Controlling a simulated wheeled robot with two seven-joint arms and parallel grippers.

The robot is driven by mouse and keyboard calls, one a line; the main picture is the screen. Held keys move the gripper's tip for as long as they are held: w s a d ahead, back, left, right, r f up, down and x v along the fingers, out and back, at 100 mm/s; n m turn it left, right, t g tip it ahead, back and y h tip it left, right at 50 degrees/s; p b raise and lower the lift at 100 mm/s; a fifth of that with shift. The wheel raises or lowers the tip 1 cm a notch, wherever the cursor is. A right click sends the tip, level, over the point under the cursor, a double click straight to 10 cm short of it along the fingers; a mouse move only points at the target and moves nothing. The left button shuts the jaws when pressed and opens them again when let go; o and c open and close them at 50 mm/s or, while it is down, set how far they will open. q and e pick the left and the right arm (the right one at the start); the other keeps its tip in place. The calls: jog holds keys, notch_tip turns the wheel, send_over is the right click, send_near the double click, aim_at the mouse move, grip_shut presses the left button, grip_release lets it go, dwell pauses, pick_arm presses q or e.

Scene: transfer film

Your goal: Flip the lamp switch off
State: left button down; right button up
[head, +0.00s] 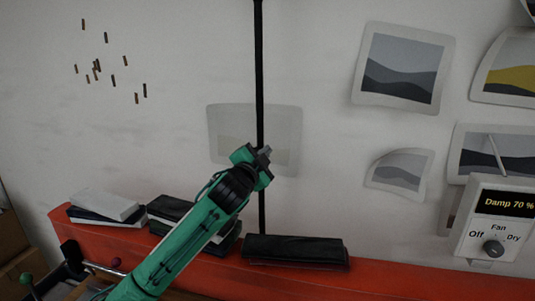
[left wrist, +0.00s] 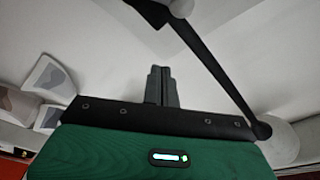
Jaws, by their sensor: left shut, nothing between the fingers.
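A thin black upright pole (head: 260,75), which looks like the lamp's stand, runs from the top edge down behind the red surface's dark items in the head view. My left gripper (head: 265,151) is in front of it or beside it; I cannot tell whether they touch. Its fingers (left wrist: 160,69) are shut and empty in the left wrist view. There a dark slanting bar (left wrist: 215,65) passes to the right of the fingers, with a pale rounded part (left wrist: 283,143) at its lower end. I cannot make out a lamp switch in either view. My right gripper is not in view.
A red bench top (head: 390,280) runs along the wall, with a black flat case (head: 295,250) and stacked boxes (head: 103,204) on it. A white control box (head: 493,215) with a knob, marked Off, Fan and Dry, hangs at right. Prints (head: 402,67) hang on the wall.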

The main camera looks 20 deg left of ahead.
pick_arm(q)
jog(key=s+a+f+b, duration=0.1)
jog(key=s+a+b, duration=0.1)
jog(key=s, duration=0.4)
jog(key=shift+s+a, duration=0.25)
jog(key=shift+s, duration=0.1)
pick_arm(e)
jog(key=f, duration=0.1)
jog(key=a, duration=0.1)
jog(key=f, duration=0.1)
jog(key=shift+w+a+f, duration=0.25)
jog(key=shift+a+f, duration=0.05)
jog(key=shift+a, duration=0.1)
pick_arm(q)
jog(key=shift+d, duration=0.1)
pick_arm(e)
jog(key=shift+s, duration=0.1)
